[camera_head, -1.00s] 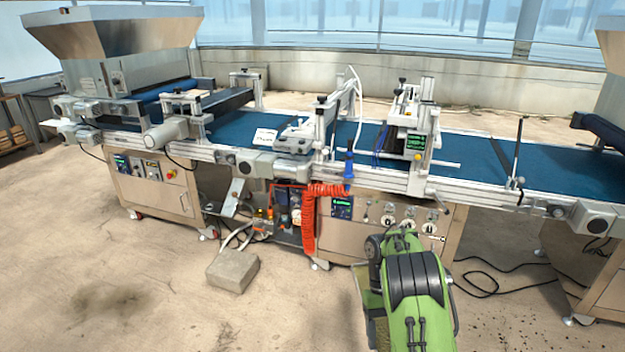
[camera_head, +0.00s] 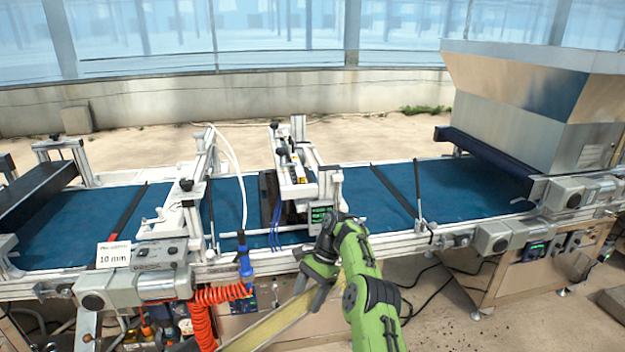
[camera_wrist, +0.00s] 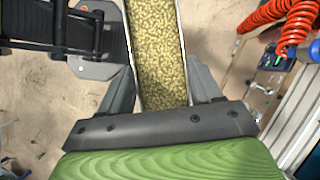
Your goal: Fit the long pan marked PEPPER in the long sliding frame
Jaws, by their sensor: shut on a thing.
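A long, narrow pan (camera_head: 272,328) is held in my gripper (camera_head: 318,276) in front of the conveyor line, slanting down to the lower left. In the wrist view the pan (camera_wrist: 157,45) is a metal-rimmed trough full of tan pellets, between the two fingers of my gripper (camera_wrist: 163,95). My gripper is shut on it. No PEPPER marking can be read. A white frame unit (camera_head: 297,172) with a small dark display stands across the blue belt, above and behind my gripper. I cannot tell for sure whether it is the long sliding frame.
The blue belt (camera_head: 375,195) runs across the view with a metal rail along its front. A coiled orange hose (camera_head: 207,312) hangs left of my gripper. A card reading 10 mm (camera_head: 114,256) stands farther left. A large hopper (camera_head: 535,100) stands at the right.

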